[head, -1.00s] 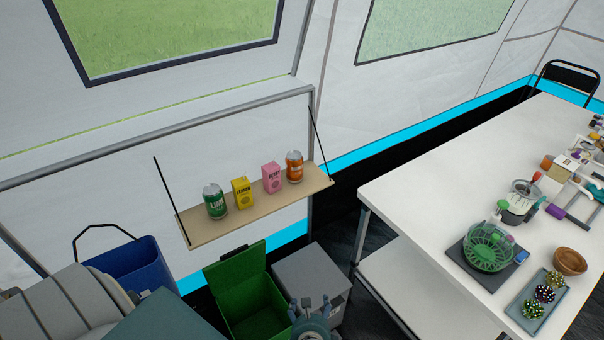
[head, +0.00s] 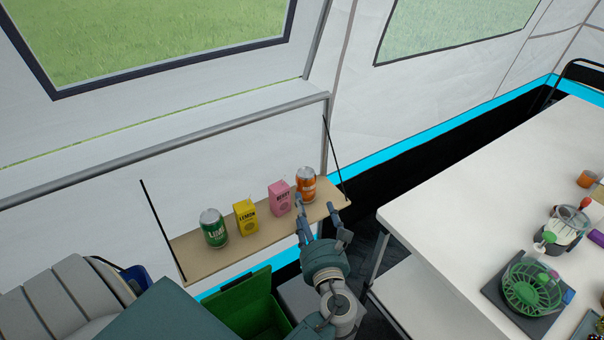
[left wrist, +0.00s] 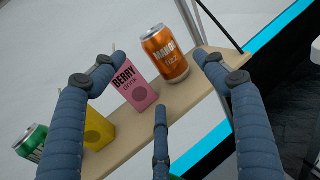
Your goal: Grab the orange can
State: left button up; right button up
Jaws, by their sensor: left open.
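The orange can (head: 306,184) stands upright at the right end of a small hanging wooden shelf (head: 205,264). In the left wrist view the orange can (left wrist: 167,55) reads "MANGO" and stands just beyond the fingers, a little right of centre. My left gripper (head: 318,212) is open and empty, in front of the shelf and the can in the head view. In the left wrist view its fingers (left wrist: 155,75) are spread wide, and the can appears apart from them. My right gripper is not in view.
The pink berry box (head: 280,198) stands close left of the can, with the yellow lemon box (head: 246,217) and green can (head: 213,228) further left. A thin black support (head: 337,160) rises at the shelf's right end. A white table (head: 465,185) is at right.

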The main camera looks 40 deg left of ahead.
aim_at(303, 190)
pick_arm(q)
jog(key=x, duration=0.5)
jog(key=shift+w+r+p, duration=0.1)
jog(key=shift+r+p, duration=0.15)
jog(key=shift+p, duration=0.1)
jog(key=shift+w+a+f, duration=0.1)
jog(key=shift+w+a, duration=0.1)
jog(key=shift+a, duration=0.05)
jog(key=p+x, duration=0.1)
jog(key=x, duration=0.4)
jog(key=shift+s+a, duration=0.1)
jog(key=shift+s, duration=0.05)
jog(key=shift+a+f, duration=0.15)
jog(key=shift+a, duration=0.05)
jog(key=shift+d, duration=0.1)
jog(key=c, duration=0.6)
jog(key=shift+c, duration=0.2)
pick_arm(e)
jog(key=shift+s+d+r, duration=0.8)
